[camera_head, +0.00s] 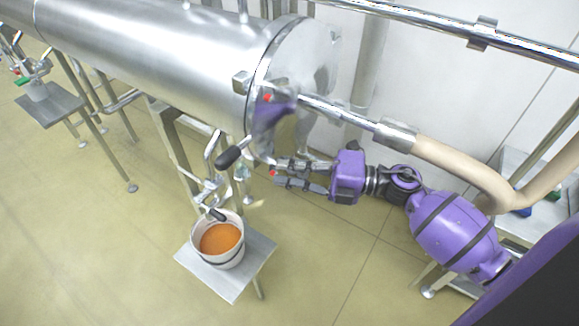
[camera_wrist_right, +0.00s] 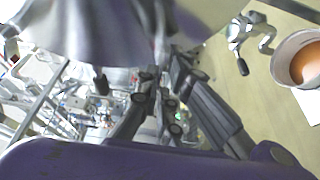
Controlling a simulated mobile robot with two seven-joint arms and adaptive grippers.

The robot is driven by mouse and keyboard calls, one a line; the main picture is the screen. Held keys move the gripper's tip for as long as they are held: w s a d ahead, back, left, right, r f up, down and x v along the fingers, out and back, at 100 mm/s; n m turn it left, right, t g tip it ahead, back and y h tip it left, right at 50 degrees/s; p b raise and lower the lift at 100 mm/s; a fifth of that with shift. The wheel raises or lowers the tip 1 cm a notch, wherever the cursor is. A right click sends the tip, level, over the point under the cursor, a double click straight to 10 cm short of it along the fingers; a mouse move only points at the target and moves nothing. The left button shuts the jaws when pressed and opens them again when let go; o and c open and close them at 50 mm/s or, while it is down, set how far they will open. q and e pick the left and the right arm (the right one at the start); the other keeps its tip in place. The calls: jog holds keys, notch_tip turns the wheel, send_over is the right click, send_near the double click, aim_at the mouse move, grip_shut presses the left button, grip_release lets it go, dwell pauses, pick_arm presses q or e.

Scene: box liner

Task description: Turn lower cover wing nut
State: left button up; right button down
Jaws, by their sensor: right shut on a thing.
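A shiny metal cover (camera_head: 318,58) closes the right end of a large horizontal steel cylinder (camera_head: 165,55). The lower cover wing nut (camera_head: 264,160) is at the bottom rim of the cover, mostly hidden by my fingers. My right gripper (camera_head: 274,171) reaches in from the right, its fingers roughly level, and is shut on the wing nut. In the right wrist view the fingertips (camera_wrist_right: 166,84) meet just below the cylinder's blurred metal surface. The nut's wings are not clear there. My left gripper is in neither view.
A bucket (camera_head: 205,255) of orange material stands on a small metal tray (camera_head: 258,258) below. A black-handled lever (camera_head: 230,157) is just left of my fingers. A steel rail (camera_head: 400,12) and beige hose (camera_head: 455,165) run above my arm. Floor lies open below.

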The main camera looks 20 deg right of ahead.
jog(key=shift+n, duration=0.6)
jog(key=c, duration=2)
grip_release()
jog(key=shift+o, duration=0.3)
jog(key=v, duration=1.2)
jog(key=shift+r, duration=0.25)
